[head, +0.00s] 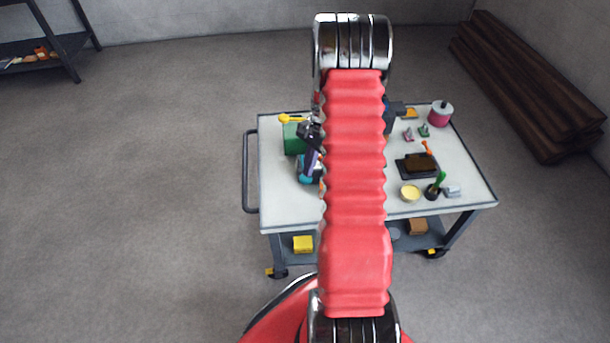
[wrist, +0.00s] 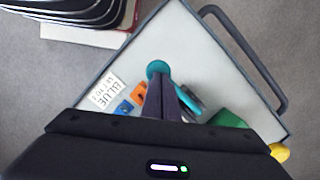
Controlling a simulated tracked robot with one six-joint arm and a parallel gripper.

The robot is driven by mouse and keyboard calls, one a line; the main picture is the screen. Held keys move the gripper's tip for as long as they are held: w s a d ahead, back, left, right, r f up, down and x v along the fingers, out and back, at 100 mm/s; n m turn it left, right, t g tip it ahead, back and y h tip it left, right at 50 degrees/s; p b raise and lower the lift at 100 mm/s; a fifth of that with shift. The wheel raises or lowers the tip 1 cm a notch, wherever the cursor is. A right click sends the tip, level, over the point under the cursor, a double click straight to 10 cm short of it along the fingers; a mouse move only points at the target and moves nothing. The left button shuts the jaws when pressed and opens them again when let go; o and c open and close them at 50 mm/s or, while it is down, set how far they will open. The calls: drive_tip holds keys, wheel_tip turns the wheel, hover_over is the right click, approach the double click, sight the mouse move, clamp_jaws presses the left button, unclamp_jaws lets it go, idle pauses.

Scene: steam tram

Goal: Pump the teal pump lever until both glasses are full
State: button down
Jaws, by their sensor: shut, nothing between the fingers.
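My gripper (wrist: 160,82) is shut and empty, its purple fingers together. In the wrist view a round teal part (wrist: 157,69), perhaps the pump lever's end, shows right at the fingertips. I cannot tell whether they touch. More teal and dark parts (wrist: 190,101) lie partly behind the fingers. In the head view my gripper (head: 311,160) points down over teal parts (head: 306,174) on the left of the cart top. My own arm hides much of that area. No glasses can be made out, so their filling cannot be told.
The cart top (head: 283,208) also bears a green box (head: 293,138), a yellow item (head: 290,118), a pink spool (head: 441,113), a dark tray (head: 417,164) and a cream bowl (head: 410,192). A printed card (wrist: 105,94) lies beside orange (wrist: 139,91) and blue (wrist: 124,107) pieces.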

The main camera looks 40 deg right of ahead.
drive_tip(key=shift+d+x, duration=0.2)
drive_tip(key=shift+x, duration=0.6)
drive_tip(key=shift+d+x, duration=0.2)
drive_tip(key=shift+x, duration=0.6)
drive_tip(key=shift+f, duration=0.1)
drive_tip(key=shift+d, duration=0.1)
drive_tip(key=d, duration=0.1)
drive_tip(key=d+r, duration=0.1)
drive_tip(key=shift+d, duration=0.4)
drive_tip(key=shift+r, duration=0.1)
drive_tip(key=v, duration=1.3)
drive_tip(key=shift+d+r, duration=0.15)
drive_tip(key=shift+r, duration=0.15)
drive_tip(key=shift+w, duration=0.15)
